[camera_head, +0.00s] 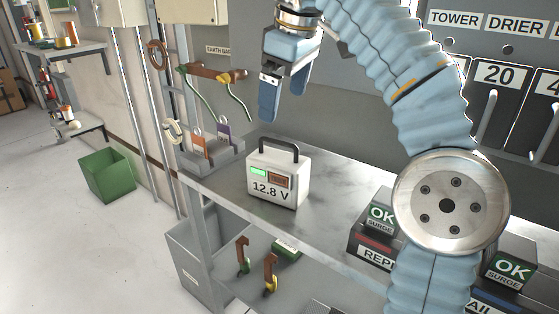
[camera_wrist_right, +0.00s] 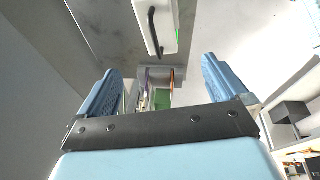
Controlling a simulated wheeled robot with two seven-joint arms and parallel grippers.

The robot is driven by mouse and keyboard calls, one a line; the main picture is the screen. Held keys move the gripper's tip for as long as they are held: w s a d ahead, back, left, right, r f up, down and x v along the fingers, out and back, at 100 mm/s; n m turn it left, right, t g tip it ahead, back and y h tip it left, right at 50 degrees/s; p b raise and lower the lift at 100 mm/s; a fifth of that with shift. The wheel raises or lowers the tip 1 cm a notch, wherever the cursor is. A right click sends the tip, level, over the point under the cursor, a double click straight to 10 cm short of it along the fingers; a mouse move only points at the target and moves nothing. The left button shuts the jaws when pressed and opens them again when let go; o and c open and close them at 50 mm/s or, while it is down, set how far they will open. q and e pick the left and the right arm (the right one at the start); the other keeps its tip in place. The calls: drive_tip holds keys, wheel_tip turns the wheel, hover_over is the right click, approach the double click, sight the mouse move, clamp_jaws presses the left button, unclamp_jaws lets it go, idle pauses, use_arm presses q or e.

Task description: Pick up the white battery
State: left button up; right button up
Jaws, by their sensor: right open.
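The white battery (camera_head: 279,176) stands upright on the grey metal shelf (camera_head: 335,198). It has a dark carry handle on top, a green display and a "12.8 V" label. My right gripper (camera_head: 281,100) is open and empty, above the battery and apart from its handle. In the right wrist view, the battery (camera_wrist_right: 168,25) with its dark handle shows at the top, beyond the two blue fingers (camera_wrist_right: 163,88). My left gripper is not in view.
Labelled boxes with green "OK SURGE" tops (camera_head: 382,215) stand on the shelf to the right. Tags in a grey holder (camera_head: 212,150) stand left of the battery. A green bin (camera_head: 106,174) is on the floor at left.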

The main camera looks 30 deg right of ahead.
hover_over(274, 156)
drive_tip(key=s, duration=0.2)
wheel_tip(274, 156, down, 8)
drive_tip(key=shift+r, duration=0.1)
drive_tip(key=shift+b+x, duration=0.5)
drive_tip(key=shift+x, duration=2.25)
drive_tip(key=shift+s, duration=0.1)
drive_tip(key=c, duration=1.8)
clamp_jaws()
drive_tip(key=shift+r, duration=0.1)
